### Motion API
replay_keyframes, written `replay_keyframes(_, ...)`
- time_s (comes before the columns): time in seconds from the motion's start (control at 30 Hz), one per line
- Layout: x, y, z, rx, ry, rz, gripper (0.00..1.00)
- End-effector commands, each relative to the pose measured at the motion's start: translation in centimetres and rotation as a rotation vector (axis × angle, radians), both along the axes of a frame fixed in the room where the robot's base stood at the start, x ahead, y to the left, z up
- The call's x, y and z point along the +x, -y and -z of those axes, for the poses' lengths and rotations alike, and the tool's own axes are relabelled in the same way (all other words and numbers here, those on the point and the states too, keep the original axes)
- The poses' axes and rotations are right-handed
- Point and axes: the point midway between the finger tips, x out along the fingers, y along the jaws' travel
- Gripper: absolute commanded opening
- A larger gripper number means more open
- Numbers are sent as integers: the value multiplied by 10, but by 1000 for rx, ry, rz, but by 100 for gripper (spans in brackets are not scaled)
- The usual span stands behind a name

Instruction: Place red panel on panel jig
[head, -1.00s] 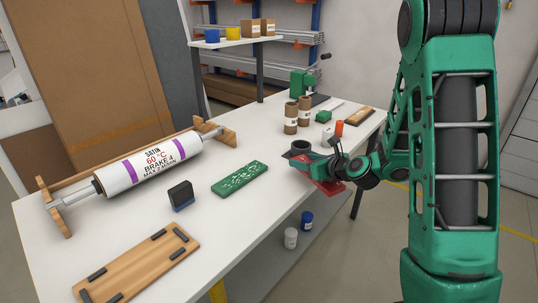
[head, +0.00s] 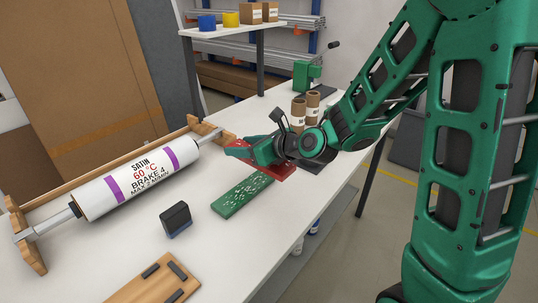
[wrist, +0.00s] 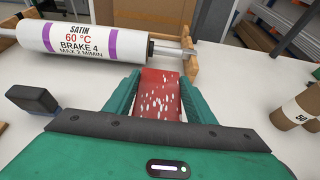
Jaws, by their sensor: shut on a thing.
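The red panel (wrist: 158,92), speckled with white marks, is between the two green fingers of my gripper (wrist: 158,86) in the wrist view. My gripper (head: 242,150) is shut on it. In the head view the red panel (head: 286,174) shows only in part, as the gripper and wrist hide the rest. It appears held above the table, behind the green panel. The panel jig (head: 140,289), a wooden board with black blocks, lies at the bottom left of the head view, partly cut off. The part of it in view is bare.
A green speckled panel (head: 241,195) lies mid-table. A black-and-blue block (head: 175,219) stands between it and the jig. The large white roller (head: 134,180) on its wooden stand (head: 25,238) fills the left. Brown cans (head: 312,104) stand behind my wrist.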

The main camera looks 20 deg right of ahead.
Motion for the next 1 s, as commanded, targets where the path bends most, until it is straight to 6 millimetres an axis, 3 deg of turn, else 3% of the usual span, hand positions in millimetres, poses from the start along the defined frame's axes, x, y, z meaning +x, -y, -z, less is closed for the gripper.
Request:
replay_keyframes(0.27,28,8,22,0,-3,-14,22)
replay_keyframes(0.7,86,43,63,0,0,-20,22)
replay_keyframes(1.0,93,48,81,-1,-3,-21,22)
